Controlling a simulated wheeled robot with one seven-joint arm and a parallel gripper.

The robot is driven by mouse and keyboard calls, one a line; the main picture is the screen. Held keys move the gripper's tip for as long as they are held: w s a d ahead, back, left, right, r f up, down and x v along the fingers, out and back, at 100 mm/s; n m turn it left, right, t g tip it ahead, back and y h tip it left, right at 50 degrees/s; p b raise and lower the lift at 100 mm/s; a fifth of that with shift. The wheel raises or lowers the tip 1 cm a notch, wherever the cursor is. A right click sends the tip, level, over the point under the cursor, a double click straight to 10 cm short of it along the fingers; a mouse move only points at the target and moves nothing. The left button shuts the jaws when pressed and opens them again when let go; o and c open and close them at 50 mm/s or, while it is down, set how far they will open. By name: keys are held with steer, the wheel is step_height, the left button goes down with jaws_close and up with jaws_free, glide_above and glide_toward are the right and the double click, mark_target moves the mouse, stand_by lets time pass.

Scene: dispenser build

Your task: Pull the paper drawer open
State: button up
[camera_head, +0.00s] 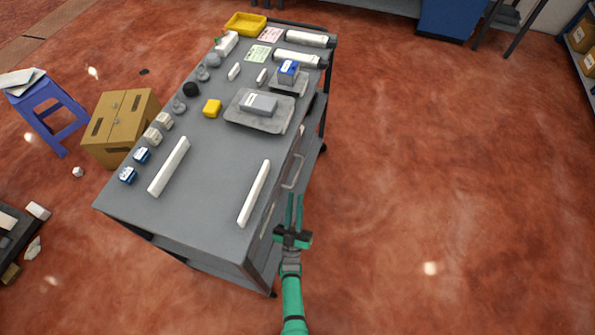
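The grey workbench (215,195) stands left of centre, with drawer fronts along its right side. A pale bar handle (299,172) stands out from a drawer front (283,183) on that side. That drawer looks closed, flush with the bench side. No label shows that it is the paper drawer. My gripper (295,198), with two thin green fingers, points up the picture just below the handle. The fingers are a little apart with nothing seen between them. I cannot tell whether the tips touch the handle.
A cardboard box (120,127) and a blue stool (50,108) stand to the left. The floor right of the bench is clear.

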mark_target(298, 171)
steer(key=x, duration=0.9)
steer(key=shift+w+r, duration=0.25)
steer(key=shift+w, duration=0.05)
steer(key=shift+w+d+r, duration=0.1)
steer(key=shift+w+r, duration=0.05)
steer(key=shift+r, duration=0.1)
steer(key=shift+c, duration=0.2)
jaws_close()
stand_by(0.7)
